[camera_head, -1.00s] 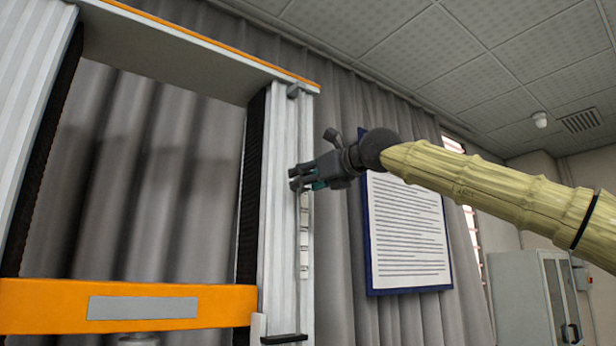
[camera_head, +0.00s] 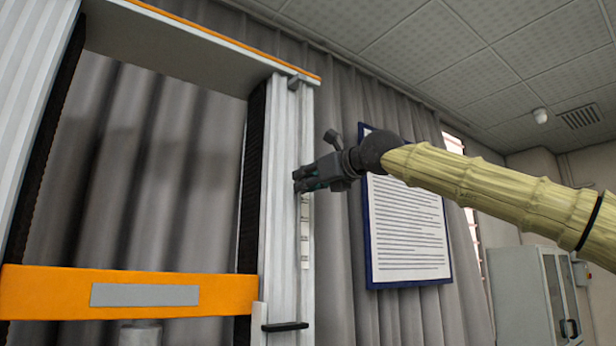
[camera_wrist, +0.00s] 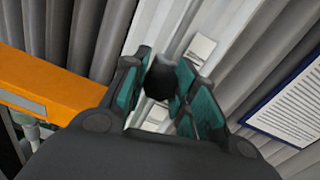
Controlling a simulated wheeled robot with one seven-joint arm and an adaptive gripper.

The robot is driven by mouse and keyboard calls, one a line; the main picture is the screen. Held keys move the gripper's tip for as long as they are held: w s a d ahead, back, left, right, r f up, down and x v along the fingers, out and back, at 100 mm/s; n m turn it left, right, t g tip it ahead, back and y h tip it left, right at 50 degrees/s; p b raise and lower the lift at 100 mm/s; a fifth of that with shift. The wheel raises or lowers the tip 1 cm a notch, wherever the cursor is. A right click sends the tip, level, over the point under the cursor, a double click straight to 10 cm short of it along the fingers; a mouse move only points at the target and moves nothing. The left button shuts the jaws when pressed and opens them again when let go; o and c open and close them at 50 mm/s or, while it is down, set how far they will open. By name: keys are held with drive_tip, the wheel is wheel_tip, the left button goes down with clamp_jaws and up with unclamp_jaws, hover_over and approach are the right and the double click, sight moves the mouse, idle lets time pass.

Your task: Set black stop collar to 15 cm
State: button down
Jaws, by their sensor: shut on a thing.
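A black stop collar (camera_wrist: 160,80) shows as a small dark rounded piece between the green-padded fingers in the wrist view. My gripper (camera_head: 299,181) is shut on it at the right-hand column (camera_head: 277,225) of the orange-and-white tower. In the wrist view my gripper (camera_wrist: 161,88) points along the white column face. In the head view the fingers hide the collar. A narrow strip with white scale labels (camera_head: 305,240) runs down the column below my gripper. The label figures are too small to read.
An orange crosshead (camera_head: 60,292) with a grey plate spans the tower at lower left. A dark bracket (camera_head: 285,326) juts from the column low down, and a grey one (camera_head: 300,79) sits at its top. A framed notice (camera_head: 410,235) hangs behind my wrist.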

wheel_tip(320, 180, down, 2)
drive_tip(key=shift+f+b, duration=0.1)
drive_tip(key=shift+b, duration=0.25)
drive_tip(key=c, duration=1.1)
unclamp_jaws()
drive_tip(key=v, duration=1.2)
drive_tip(key=shift+d, duration=0.1)
